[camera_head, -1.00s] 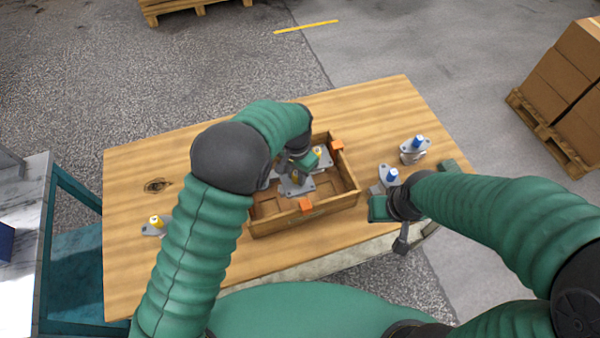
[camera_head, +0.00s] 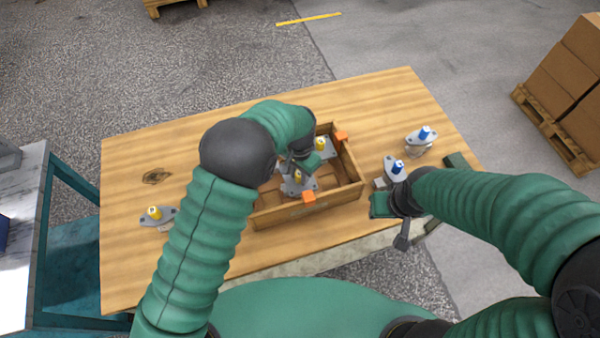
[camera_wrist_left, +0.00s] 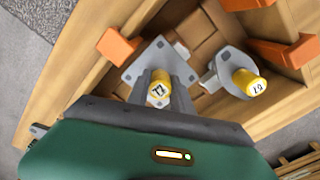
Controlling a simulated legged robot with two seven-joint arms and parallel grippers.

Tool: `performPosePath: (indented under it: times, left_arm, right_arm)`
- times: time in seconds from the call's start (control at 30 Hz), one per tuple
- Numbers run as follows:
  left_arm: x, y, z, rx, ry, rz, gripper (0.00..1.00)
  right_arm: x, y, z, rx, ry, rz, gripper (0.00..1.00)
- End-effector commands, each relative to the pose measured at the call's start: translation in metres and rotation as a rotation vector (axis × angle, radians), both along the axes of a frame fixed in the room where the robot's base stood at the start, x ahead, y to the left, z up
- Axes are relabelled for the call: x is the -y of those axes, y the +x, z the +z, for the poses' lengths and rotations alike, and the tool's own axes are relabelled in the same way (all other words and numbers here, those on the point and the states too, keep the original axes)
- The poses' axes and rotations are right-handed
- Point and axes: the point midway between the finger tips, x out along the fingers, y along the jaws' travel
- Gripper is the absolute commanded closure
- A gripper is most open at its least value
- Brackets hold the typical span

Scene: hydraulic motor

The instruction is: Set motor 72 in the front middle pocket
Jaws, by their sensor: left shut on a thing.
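Motor 72 has a yellow cap (camera_wrist_left: 159,88) whose number looks like 72, and a grey square flange (camera_wrist_left: 160,64). My left gripper (camera_wrist_left: 155,92) is shut on it, upright, over the front part of the wooden box (camera_head: 262,219). In the head view the held motor (camera_head: 298,187) is just behind the front orange clip (camera_head: 309,197). I cannot tell whether it touches the pocket floor. Another yellow-capped motor (camera_wrist_left: 247,82) stands in the box behind it. My right gripper (camera_head: 380,190) is beside a blue-capped motor (camera_head: 397,168); its jaws are unclear.
A second blue-capped motor (camera_head: 424,133) stands on the table's right side, and a yellow-capped one (camera_head: 155,213) at the left. Another orange clip (camera_head: 341,136) sits on the box's back wall.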

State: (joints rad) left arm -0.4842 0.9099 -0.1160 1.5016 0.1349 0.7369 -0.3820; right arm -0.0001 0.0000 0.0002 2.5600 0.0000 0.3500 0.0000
Motion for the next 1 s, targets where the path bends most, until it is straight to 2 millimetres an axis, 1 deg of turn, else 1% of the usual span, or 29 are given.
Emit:
performPosePath:
  times: [0.17, 0.9, 0.93, 1.0]
  left_arm:
    - [0.001, 0.001, 0.001, 0.002, -0.001, 0.000, 1.00]
    - [0.001, 0.001, -0.009, 0.003, -0.001, 0.000, 1.00]
    - [0.001, 0.001, -0.009, 0.003, -0.001, 0.000, 0.72]
    - [0.001, 0.001, -0.009, 0.003, -0.001, 0.000, 0.63]
  right_arm:
    - [0.000, 0.000, 0.000, 0.000, 0.000, 0.000, 0.64]
    - [0.000, 0.000, -0.005, 0.000, 0.000, 0.000, 0.64]
    - [0.000, 0.000, -0.005, 0.000, 0.000, 0.000, 0.64]
    - [0.000, 0.000, -0.005, 0.000, 0.000, 0.000, 0.64]
